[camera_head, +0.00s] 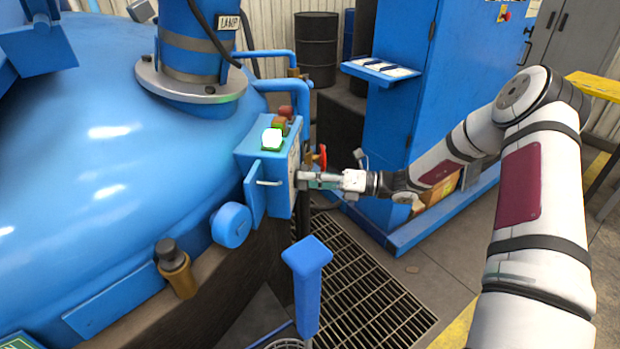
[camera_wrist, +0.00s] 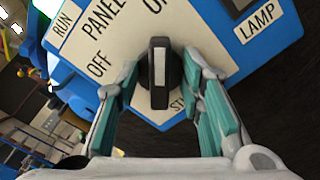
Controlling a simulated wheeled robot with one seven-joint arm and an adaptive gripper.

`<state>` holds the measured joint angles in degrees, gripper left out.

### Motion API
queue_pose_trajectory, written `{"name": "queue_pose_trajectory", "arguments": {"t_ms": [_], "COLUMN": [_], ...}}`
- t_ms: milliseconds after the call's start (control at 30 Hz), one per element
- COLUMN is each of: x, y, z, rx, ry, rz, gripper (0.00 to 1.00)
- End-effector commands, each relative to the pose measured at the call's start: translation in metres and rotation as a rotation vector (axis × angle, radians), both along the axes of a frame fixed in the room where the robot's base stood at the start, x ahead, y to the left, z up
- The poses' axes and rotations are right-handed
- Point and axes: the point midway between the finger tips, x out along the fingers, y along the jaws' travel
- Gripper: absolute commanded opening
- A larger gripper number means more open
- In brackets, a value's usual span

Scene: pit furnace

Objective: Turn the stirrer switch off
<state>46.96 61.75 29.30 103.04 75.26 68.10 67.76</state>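The stirrer switch (camera_wrist: 159,72) is a black rotary knob on a white panel, seen in the wrist view. Its raised bar stands upright in the picture, toward a partly cut-off label above; OFF is printed to its left. A label starting "ST" below it is partly hidden by a finger. My gripper (camera_wrist: 160,82) is open, with one teal-padded finger on each side of the knob and visible gaps to it. In the head view my gripper (camera_head: 310,180) is at the right face of the blue control box (camera_head: 255,190); the switch itself is hidden there.
A lit green-white lamp (camera_head: 272,138) sits on top of the box. A red handle (camera_head: 321,157) is close above my gripper. The large blue vessel (camera_head: 110,150) fills the left. A blue post (camera_head: 307,285) stands in front, beside the floor grating (camera_head: 375,305).

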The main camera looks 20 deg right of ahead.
Motion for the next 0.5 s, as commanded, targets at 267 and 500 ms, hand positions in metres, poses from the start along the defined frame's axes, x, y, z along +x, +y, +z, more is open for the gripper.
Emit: {"name": "queue_pose_trajectory", "arguments": {"t_ms": [267,500], "x": [-0.0001,-0.0001], "y": [-0.0002,-0.0003], "z": [0.0000,0.0001], "rx": [0.000,-0.005], "ry": [0.000,-0.011], "rz": [0.000,0.000], "gripper": [0.00,0.00]}}
